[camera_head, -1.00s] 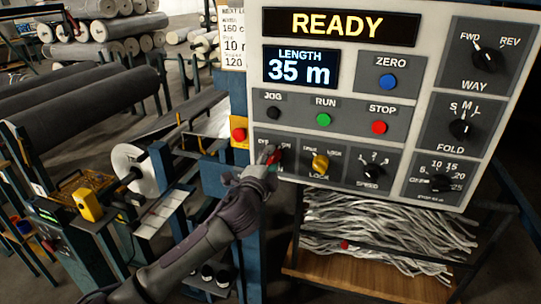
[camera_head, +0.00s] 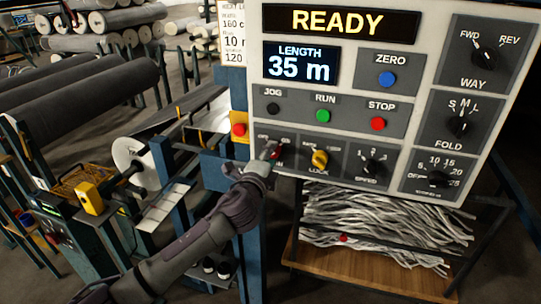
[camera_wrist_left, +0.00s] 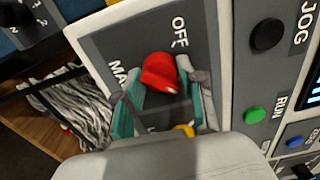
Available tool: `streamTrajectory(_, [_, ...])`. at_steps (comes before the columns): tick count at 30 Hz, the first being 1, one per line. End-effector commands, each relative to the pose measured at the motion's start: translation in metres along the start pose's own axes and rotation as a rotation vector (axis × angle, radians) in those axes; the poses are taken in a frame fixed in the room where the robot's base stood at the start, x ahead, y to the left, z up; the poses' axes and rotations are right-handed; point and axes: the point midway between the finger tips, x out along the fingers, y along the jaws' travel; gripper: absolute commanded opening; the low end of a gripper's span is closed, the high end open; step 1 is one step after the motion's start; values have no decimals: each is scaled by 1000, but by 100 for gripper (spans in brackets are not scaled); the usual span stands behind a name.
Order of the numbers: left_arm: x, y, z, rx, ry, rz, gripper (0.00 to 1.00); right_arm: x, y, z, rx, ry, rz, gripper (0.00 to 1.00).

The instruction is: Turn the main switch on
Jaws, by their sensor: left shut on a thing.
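The main switch is a red rotary knob (camera_head: 277,153) at the lower left of the control panel, partly covered by my fingers. The wrist view shows its red knob (camera_wrist_left: 160,73) close up, with an "OFF" label beside it. My left gripper (camera_head: 269,157) is shut on this knob. In the wrist view, its teal-padded fingers (camera_wrist_left: 162,80) are on both sides of the knob. Which mark the knob points at is hard to tell. The panel display (camera_head: 339,22) reads "READY". My right gripper is not in view.
The yellow lock knob (camera_head: 320,159) and black speed knob (camera_head: 373,166) sit just right of the switch. Jog (camera_head: 273,109), run (camera_head: 323,116) and stop (camera_head: 378,124) buttons are above. A red button on a yellow box (camera_head: 239,130) is close on the left.

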Motion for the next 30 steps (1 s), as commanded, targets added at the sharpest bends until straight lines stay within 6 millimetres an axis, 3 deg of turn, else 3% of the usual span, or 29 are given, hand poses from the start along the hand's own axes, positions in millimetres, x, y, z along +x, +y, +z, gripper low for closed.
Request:
streamTrajectory(1, [0,2,0,3,0,3,4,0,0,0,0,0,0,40])
streamTrajectory(2, [0,2,0,3,0,3,42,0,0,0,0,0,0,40])
streamTrajectory(6, [0,2,0,2,0,2,65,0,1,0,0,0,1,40])
streamTrajectory(19, [-10,1,0,0,1,1,65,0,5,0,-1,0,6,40])
streamTrajectory(30, [-84,2,0,-1,1,3,65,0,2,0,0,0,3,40])
